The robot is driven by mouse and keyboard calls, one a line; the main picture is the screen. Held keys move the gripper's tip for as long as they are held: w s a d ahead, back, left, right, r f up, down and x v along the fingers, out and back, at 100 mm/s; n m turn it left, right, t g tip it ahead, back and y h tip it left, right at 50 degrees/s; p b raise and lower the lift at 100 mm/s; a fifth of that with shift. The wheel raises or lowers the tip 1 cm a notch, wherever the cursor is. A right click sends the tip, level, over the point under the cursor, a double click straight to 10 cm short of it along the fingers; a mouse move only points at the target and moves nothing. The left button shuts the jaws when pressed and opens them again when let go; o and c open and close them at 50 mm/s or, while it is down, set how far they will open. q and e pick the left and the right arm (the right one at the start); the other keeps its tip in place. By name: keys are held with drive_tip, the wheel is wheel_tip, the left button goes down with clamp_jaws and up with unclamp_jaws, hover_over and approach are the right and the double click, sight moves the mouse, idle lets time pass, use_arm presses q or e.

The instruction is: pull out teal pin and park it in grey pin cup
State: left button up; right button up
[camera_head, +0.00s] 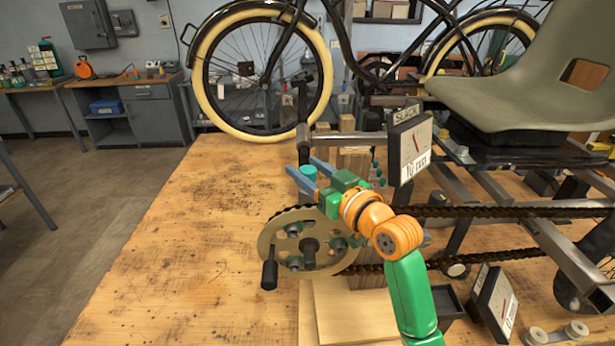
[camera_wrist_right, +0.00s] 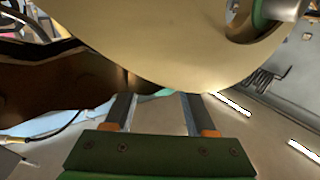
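A teal pin (camera_head: 308,171) shows as a short round head near the chainring, between the two blue-grey fingers of my right gripper (camera_head: 300,164). The fingers stand apart; I cannot tell if either touches the pin. In the right wrist view my right gripper (camera_wrist_right: 158,98) is also open, with a small teal patch (camera_wrist_right: 165,92) partly hidden behind the large cream disc. A dark grey open box (camera_head: 449,302) stands right of my right arm; I cannot tell if it is the pin cup. My left gripper is not in view.
The cream chainring (camera_head: 268,240) with its crank and chain (camera_head: 500,211) lies close below my right gripper. A dial gauge (camera_head: 410,148) and the trike frame stand to the right. The wooden table (camera_head: 170,260) is clear on the left.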

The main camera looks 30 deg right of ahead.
drive_tip(key=shift+s, duration=0.2)
drive_tip(key=c, duration=0.4)
drive_tip(key=shift+r, duration=0.1)
drive_tip(key=c, duration=0.3)
drive_tip(key=shift+w, duration=0.1)
clamp_jaws()
wheel_tip(320, 180, up, 3)
drive_tip(key=shift+f, duration=0.15)
drive_tip(key=s+r+b, duration=0.3)
drive_tip(key=s+r, duration=0.7)
drive_tip(key=s, duration=0.4)
drive_tip(key=shift+d+r+b, duration=0.15)
drive_tip(key=shift+d+b, duration=0.15)
drive_tip(key=shift+d, duration=0.05)
